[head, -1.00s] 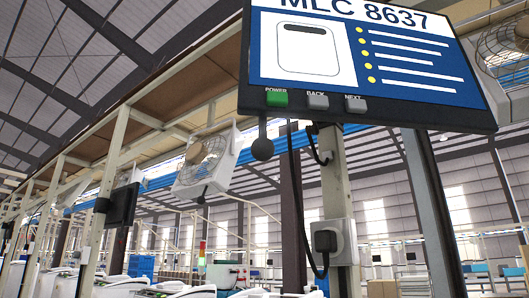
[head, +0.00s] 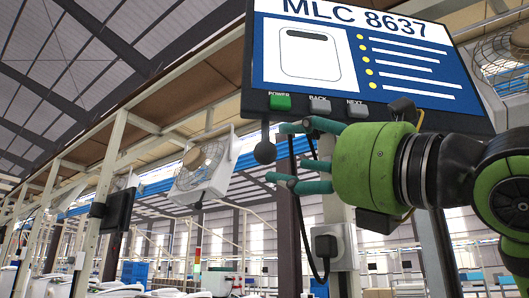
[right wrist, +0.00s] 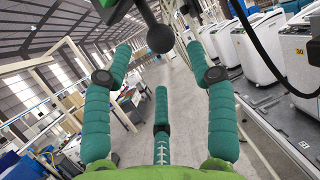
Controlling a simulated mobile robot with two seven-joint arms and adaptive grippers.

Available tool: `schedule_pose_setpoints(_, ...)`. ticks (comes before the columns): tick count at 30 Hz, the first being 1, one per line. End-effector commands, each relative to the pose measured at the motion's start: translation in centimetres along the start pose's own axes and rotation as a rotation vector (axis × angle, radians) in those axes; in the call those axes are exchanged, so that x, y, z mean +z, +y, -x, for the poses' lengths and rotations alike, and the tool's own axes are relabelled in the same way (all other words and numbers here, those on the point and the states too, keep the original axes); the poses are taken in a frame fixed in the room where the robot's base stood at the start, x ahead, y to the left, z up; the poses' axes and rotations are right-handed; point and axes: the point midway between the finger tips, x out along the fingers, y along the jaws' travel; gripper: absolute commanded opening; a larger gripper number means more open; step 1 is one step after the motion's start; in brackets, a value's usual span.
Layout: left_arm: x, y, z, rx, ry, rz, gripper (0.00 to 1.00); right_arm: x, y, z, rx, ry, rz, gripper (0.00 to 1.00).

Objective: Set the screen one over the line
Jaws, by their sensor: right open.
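The screen (head: 390,60) hangs overhead at the upper right of the head view. It reads "MLC 8637" beside a picture of a white appliance and a list with yellow dots. On its lower frame are a green POWER button (head: 280,102), a grey BACK button (head: 319,105) and a grey NEXT button (head: 357,109). A dark ball (head: 264,152) hangs under the POWER button; it also shows in the right wrist view (right wrist: 160,38). My right gripper (head: 276,152) is open and empty below the buttons, its fingers spread near the ball. I cannot tell whether they touch. My left gripper is not in view.
A post with a socket box (head: 328,246) and a black cable stands behind my right gripper. A fan (head: 204,166) and a second dark screen (head: 120,208) hang to the left. White machines (right wrist: 250,48) line the right of the wrist view.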

Motion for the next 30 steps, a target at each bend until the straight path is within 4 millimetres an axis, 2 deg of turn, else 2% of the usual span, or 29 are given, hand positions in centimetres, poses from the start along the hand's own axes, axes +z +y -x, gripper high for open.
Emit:
schedule_pose_setpoints(15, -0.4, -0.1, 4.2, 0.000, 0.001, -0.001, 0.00, 0.5, -0.1, -6.4, -0.010, 0.000, 0.004, 0.57)
schedule_pose_setpoints(26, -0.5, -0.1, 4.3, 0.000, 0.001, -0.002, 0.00, 0.2, -0.1, -7.0, -0.009, 0.000, 0.005, 0.57)
schedule_pose_setpoints(29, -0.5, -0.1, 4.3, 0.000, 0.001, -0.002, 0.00, 0.2, -0.1, -7.0, -0.009, 0.000, 0.005, 0.21)
schedule_pose_setpoints(30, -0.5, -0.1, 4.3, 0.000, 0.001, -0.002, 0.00, 0.2, -0.1, -7.0, -0.009, 0.000, 0.005, 0.05)
